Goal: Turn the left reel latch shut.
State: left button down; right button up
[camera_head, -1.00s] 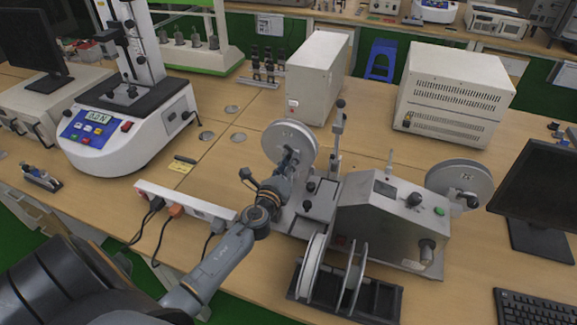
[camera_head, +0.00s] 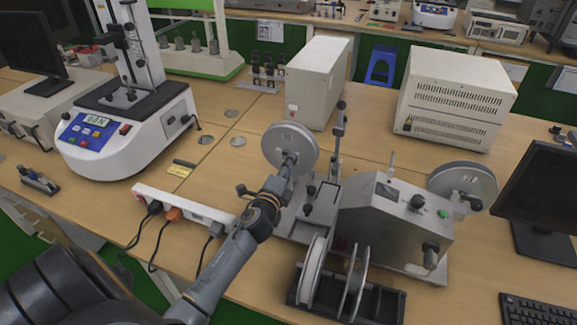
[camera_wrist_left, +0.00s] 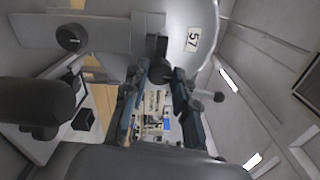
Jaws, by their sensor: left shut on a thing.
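The left reel (camera_head: 276,143) is a grey-white disc on the left of the bench machine (camera_head: 375,225). In the left wrist view the left reel (camera_wrist_left: 196,22) fills the upper middle and bears a "57" label. My left gripper (camera_head: 289,160) is at the middle of the left reel's face. It is shut on the left reel latch (camera_wrist_left: 158,72), a small dark piece between the fingertips in the left wrist view. The gripper hides most of the latch in the head view, so its turn angle is hard to tell.
A right reel (camera_head: 462,182) with a dark crank sits across the machine. A black stand with spools (camera_head: 385,300) is in front. A white power strip (camera_head: 180,206) with cables lies left of my forearm. A white box (camera_head: 316,80) stands behind the left reel.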

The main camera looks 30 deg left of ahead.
dwell(0.5)
pick_arm(q)
jog(key=c, duration=1.1)
grip_release()
jog(key=shift+o, duration=0.2)
jog(key=shift+s, duration=0.1)
jog(key=v, duration=1.2)
jog(key=shift+d, duration=0.1)
